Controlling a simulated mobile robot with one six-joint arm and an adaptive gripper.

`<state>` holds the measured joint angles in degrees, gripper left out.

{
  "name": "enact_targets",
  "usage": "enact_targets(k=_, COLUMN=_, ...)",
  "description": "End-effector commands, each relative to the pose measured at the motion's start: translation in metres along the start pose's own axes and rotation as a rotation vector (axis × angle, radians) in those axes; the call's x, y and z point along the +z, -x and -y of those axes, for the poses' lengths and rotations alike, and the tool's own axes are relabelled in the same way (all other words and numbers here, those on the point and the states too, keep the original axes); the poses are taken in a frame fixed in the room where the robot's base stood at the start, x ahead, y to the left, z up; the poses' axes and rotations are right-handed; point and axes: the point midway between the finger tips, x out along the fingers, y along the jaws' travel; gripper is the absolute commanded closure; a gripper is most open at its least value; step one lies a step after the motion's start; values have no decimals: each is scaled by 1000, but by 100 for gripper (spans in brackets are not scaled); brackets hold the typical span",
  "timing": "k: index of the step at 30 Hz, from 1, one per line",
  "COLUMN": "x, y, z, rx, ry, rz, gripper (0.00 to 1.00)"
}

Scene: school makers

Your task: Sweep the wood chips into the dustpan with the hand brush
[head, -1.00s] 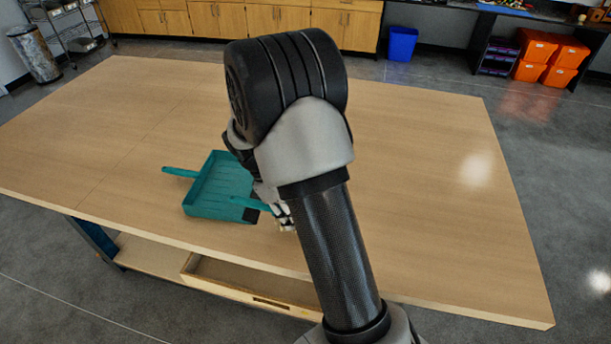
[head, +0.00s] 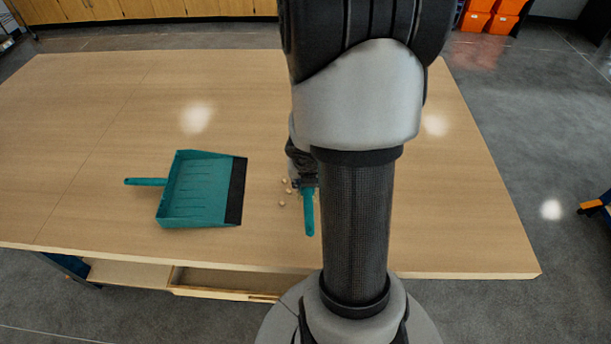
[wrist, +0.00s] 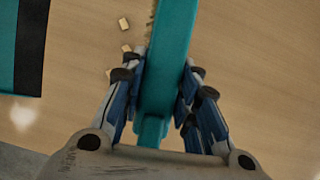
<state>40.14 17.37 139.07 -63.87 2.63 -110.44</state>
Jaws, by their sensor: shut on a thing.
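The teal dustpan (head: 200,190) lies on the table left of my arm in the head view, its black lip facing right toward the chips. Its edge shows at the upper left of the wrist view (wrist: 33,50). My gripper (wrist: 160,85) is shut on the teal hand brush (wrist: 172,40), with fingers on both sides of it. The brush handle shows beside my arm in the head view (head: 309,213). Several small pale wood chips (head: 283,204) lie between the dustpan lip and the brush; some show left of the brush in the wrist view (wrist: 124,23). My arm hides part of the brush.
The wooden table (head: 110,110) is clear around the dustpan and behind it. Its front edge runs close to the brush, with an open drawer (head: 225,281) below. Orange bins (head: 490,15) stand on the floor far back right.

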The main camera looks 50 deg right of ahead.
Motion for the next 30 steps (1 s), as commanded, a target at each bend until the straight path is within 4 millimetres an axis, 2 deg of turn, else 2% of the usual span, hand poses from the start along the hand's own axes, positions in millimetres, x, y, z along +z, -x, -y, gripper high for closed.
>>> enact_targets(k=3, x=-5, y=-14, z=-1, rx=0, ry=0, rz=1, gripper=100)
enact_targets(k=17, x=-21, y=-52, z=-5, rx=0, ry=0, rz=1, gripper=100)
enact_targets(k=30, x=-21, y=-49, z=-47, rx=3, ry=2, rz=-3, gripper=100)
